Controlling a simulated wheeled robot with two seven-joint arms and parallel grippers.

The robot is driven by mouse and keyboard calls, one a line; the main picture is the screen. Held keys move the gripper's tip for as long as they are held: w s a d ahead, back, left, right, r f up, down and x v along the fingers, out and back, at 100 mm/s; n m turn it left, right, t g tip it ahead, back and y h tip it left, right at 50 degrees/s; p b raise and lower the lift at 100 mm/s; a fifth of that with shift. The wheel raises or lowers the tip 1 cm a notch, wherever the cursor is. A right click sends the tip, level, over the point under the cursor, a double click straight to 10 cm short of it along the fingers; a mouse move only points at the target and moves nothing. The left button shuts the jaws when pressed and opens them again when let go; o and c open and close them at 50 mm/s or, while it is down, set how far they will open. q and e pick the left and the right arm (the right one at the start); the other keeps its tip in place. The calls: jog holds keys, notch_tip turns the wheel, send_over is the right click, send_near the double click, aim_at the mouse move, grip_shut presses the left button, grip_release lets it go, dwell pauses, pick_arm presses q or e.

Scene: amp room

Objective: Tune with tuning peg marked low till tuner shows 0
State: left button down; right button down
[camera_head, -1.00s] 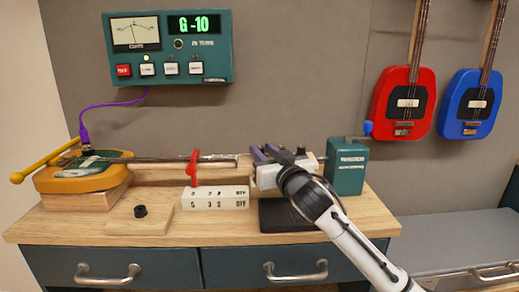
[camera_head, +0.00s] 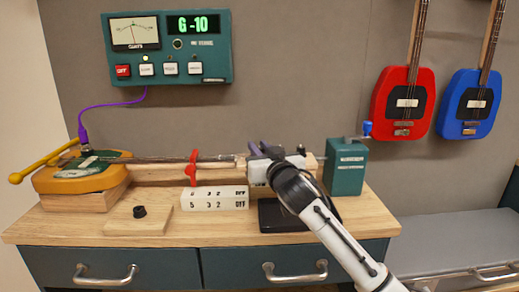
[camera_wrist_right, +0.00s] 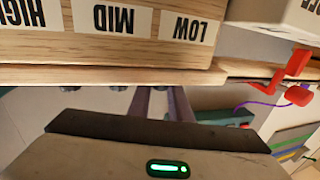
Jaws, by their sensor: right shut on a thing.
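The tuner (camera_head: 170,48) on the wall reads G -10 on its green display (camera_head: 194,24). The guitar (camera_head: 80,174) lies on the bench with its yellow body at left and its neck running right to the headstock. In the right wrist view the labels HIGH, MID and LOW show upside down on the headstock (camera_wrist_right: 140,48). The fingers (camera_wrist_right: 165,103) are close together near the LOW label (camera_wrist_right: 191,28), shut on the low peg, which is mostly hidden. My left gripper is out of view.
A red clamp (camera_head: 193,168) sits on the neck near a white number block (camera_head: 214,198). A teal winder box (camera_head: 346,167) stands at right. A black pad (camera_head: 280,216) lies below the gripper. Red (camera_head: 388,104) and blue (camera_head: 453,104) guitars hang on the wall.

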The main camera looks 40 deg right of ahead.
jog(key=shift+a+f+m+g+h+b, duration=0.1)
jog(key=shift+m+g+h+b, duration=0.2)
jog(key=shift+m+h, duration=0.5)
jog(key=shift+m+g+h, duration=0.4)
jog(key=shift+m+h, duration=0.1)
jog(key=shift+h, duration=0.5)
jog(key=c, duration=1.9)
grip_release()
jog(key=shift+s+a, duration=0.1)
jog(key=shift+s, duration=0.2)
jog(key=v, duration=0.9)
jog(key=shift+s+a, duration=0.15)
jog(key=shift+s, duration=0.1)
